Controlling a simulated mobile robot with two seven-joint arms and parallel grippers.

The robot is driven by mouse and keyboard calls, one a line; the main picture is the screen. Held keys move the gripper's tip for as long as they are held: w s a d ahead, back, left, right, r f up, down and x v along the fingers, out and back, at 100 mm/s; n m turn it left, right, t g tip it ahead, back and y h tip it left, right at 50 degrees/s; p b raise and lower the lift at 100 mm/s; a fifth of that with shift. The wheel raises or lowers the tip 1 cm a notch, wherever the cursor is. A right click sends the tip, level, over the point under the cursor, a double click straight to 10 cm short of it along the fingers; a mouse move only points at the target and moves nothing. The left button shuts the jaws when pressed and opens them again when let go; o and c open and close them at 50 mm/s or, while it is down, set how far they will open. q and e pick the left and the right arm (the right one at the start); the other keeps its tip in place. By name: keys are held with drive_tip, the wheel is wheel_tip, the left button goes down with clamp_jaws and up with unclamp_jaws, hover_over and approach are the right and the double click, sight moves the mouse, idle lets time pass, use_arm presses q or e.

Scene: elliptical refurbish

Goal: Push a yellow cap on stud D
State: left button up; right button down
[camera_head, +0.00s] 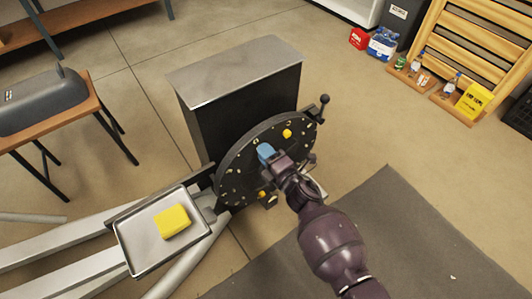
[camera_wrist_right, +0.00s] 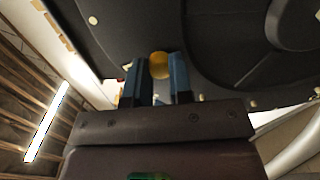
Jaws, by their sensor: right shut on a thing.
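The round black disc (camera_head: 237,166) of the elliptical, with pale marks and small studs around its face, stands upright in the middle of the head view. One yellow cap (camera_head: 287,133) sits near its upper right, and another yellow cap (camera_head: 262,194) shows low on it, partly beside my arm. My right gripper (camera_head: 266,152) is at the disc's face, its blue fingers toward it. In the right wrist view the fingers (camera_wrist_right: 160,75) are shut on a yellow cap (camera_wrist_right: 160,65), close to the dark disc surface. Stud letters cannot be read. My left gripper is not in view.
A metal tray (camera_head: 137,244) with a yellow block (camera_head: 172,221) is left of the disc. A black housing with a grey top (camera_head: 236,70) stands behind it. A crank handle (camera_head: 323,103) sticks out at the upper right. A wooden table (camera_head: 95,115) stands at left.

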drive_tip(key=shift+w, duration=0.1)
drive_tip(key=c, duration=0.9)
unclamp_jaws()
drive_tip(key=shift+c, duration=0.2)
